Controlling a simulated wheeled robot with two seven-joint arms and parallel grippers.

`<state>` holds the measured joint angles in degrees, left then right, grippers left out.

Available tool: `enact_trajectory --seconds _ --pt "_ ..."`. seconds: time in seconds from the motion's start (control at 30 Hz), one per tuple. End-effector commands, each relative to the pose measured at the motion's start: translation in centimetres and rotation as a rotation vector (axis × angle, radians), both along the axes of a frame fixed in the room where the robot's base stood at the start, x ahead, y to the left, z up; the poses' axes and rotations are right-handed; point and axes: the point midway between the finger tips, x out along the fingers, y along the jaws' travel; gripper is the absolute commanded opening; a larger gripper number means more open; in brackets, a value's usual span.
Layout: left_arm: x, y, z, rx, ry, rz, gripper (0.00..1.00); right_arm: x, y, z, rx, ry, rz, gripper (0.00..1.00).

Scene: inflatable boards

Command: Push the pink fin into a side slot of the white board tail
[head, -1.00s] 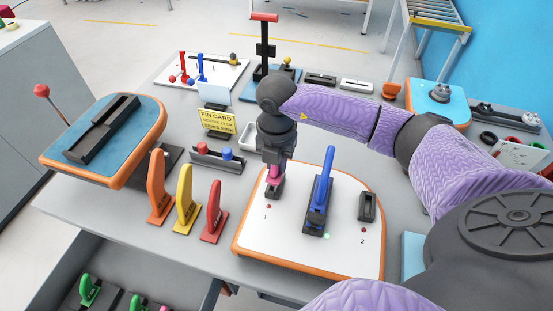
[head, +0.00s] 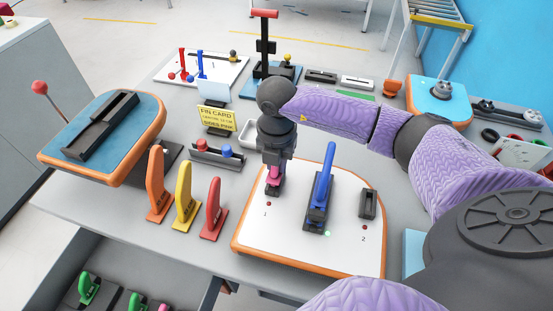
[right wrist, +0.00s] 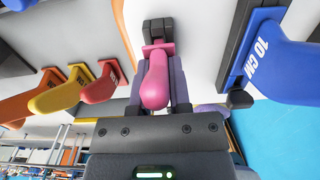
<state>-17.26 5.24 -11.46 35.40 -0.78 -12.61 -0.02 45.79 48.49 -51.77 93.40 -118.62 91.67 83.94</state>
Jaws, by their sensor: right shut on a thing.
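The white board tail (head: 315,250) with an orange rim lies on the table's front part. A blue fin (head: 322,188) stands in its middle slot. My right gripper (head: 274,168) points down over the left side slot (right wrist: 158,29), beside the mark 1. It is shut on the pink fin (head: 274,175), which also shows between the fingers in the right wrist view (right wrist: 156,82). The fin's base is at the slot's black box; I cannot tell how deep it sits. The right side slot (head: 368,204), by mark 2, is empty. My left gripper is out of view.
Orange (head: 156,187), yellow (head: 184,197) and red (head: 213,210) fins stand left of the board. A blue-topped board (head: 140,93) is tilted at the left. Behind are a yellow fin card (head: 216,118) and a holder with red and blue knobs (head: 218,155).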

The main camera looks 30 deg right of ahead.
Motion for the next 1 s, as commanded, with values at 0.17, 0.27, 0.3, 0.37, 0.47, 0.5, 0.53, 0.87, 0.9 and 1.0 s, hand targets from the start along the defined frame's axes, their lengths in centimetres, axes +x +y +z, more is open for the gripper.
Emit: enact_trajectory --seconds 0.17,0.27,0.3,0.37,0.47,0.5,0.53,0.87,0.9,1.0 --pt "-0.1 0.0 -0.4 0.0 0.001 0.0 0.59 0.0 0.0 -0.5 0.0 0.0 0.0 0.0" --pt "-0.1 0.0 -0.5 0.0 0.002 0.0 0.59 0.0 0.0 -0.8 -0.001 0.001 0.0 0.0" --pt "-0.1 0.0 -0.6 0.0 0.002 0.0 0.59 0.0 0.0 -0.9 -0.001 0.001 0.0 0.0" --pt "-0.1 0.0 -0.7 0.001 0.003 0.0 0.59 0.0 0.0 -1.0 0.0 0.001 0.0 0.0" --pt "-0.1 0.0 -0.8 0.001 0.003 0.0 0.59 0.0 0.0 -1.3 0.0 0.001 0.0 0.0" --pt "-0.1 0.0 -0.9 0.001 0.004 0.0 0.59 0.0 0.0 -1.4 0.0 0.001 0.0 0.0" --pt "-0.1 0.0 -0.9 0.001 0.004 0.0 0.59 0.0 0.0 -1.5 0.0 0.001 0.0 0.0" --pt "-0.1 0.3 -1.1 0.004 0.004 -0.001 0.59 0.0 0.0 -1.8 0.0 0.001 0.0 0.57" --pt "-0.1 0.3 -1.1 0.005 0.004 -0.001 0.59 0.0 0.0 -1.8 0.0 0.001 0.0 0.64" --pt "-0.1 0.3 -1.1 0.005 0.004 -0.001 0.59 0.0 0.0 -1.8 0.0 0.001 0.0 0.64"
